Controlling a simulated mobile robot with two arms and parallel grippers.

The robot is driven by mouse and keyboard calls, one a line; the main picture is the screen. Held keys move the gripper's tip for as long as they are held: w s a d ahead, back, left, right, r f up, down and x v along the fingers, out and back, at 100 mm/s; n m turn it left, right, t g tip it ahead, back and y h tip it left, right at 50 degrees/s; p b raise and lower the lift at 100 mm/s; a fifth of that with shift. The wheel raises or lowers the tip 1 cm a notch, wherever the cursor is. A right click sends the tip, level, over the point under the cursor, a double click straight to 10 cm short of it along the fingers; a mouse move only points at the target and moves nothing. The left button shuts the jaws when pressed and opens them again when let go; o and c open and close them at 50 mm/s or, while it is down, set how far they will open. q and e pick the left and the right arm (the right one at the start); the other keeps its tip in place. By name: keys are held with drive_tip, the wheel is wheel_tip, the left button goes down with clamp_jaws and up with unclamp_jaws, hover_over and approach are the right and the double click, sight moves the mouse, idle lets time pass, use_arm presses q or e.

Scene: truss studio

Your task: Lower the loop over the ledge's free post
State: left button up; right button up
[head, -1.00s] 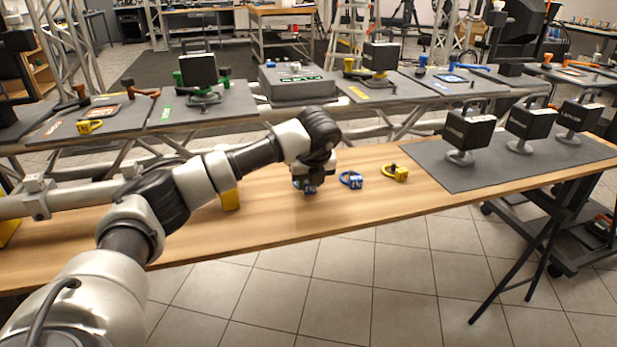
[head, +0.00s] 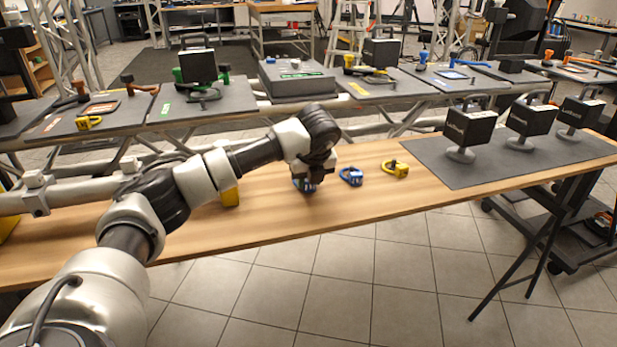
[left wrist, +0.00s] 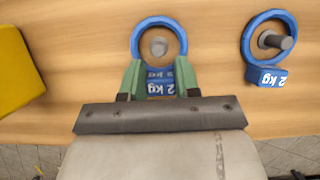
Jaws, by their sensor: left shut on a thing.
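My left gripper (left wrist: 160,84) has green fingertips shut on the blue label block (left wrist: 160,88) of a 2 kg loop. The blue ring of this held loop (left wrist: 158,20) shows in the left wrist view with a grey post (left wrist: 158,46) inside its outline. I cannot tell whether the ring rests on the wooden ledge (head: 255,225). In the head view the gripper (head: 308,184) is low over the ledge and mostly hides the held loop. A second blue 2 kg loop (head: 350,176) lies around its own post to the right. My right gripper is out of view.
A yellow loop (head: 402,169) sits farther right on the ledge. A yellow block (head: 230,197) stands left of the gripper. A grey mat (head: 480,178) with several black boxes on stands covers the right end. The ledge's front edge is clear.

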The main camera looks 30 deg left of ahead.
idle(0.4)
use_arm(q)
drive_tip(key=shift+f, duration=0.1)
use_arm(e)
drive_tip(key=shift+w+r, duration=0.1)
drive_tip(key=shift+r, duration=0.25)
use_arm(q)
drive_tip(key=o, duration=1)
